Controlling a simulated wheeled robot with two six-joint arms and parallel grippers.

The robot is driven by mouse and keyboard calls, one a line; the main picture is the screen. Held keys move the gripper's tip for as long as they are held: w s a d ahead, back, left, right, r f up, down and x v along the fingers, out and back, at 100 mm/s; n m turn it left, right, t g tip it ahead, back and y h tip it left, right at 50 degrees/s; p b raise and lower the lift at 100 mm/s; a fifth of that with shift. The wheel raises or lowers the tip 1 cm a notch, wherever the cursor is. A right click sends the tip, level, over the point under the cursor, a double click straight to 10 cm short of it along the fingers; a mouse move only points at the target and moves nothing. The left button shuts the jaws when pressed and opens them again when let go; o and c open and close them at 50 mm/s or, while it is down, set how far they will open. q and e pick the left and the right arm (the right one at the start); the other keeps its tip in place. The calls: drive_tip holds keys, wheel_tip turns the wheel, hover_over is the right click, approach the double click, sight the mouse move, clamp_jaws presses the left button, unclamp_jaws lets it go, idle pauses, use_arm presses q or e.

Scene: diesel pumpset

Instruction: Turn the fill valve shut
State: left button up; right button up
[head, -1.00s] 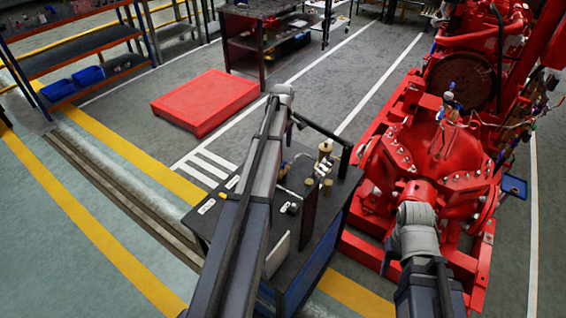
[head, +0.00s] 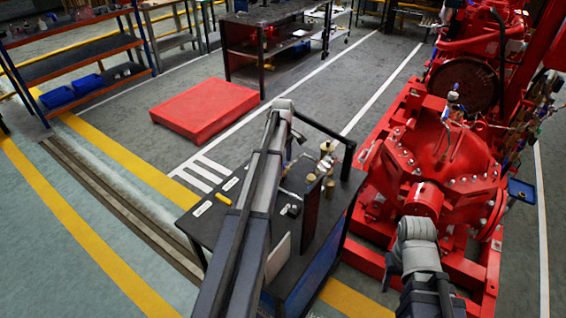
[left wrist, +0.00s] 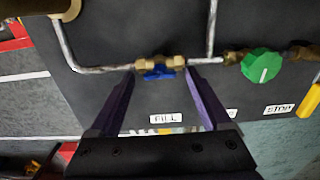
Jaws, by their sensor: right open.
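The fill valve is a brass body with a small blue handle (left wrist: 159,73), set in a metal pipe on a dark panel in the left wrist view. The handle lies crosswise, roughly along the pipe. A white FILL label (left wrist: 165,118) sits below it. My left gripper (left wrist: 160,75) is open, with one purple finger on each side of the handle and visible gaps between. Whether the fingers are level with the handle in depth I cannot tell. In the head view my left arm hides much of the bench. My right gripper (head: 414,250) is open, in front of the red pump.
A green knob (left wrist: 262,66), a STOP label (left wrist: 279,109) and a yellow handle (left wrist: 309,108) are to the valve's right. The red pumpset (head: 440,150) stands right of the dark bench (head: 205,228). A red platform (head: 205,105) lies behind, with clear floor around it.

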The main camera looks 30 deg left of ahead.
use_arm(q)
clamp_jaws()
idle(0.4)
drive_tip(key=shift+m, duration=0.4)
drive_tip(key=m, duration=0.8)
drive_tip(key=shift+m, duration=0.3)
drive_tip(key=m, duration=0.4)
drive_tip(key=shift+m, duration=2.5)
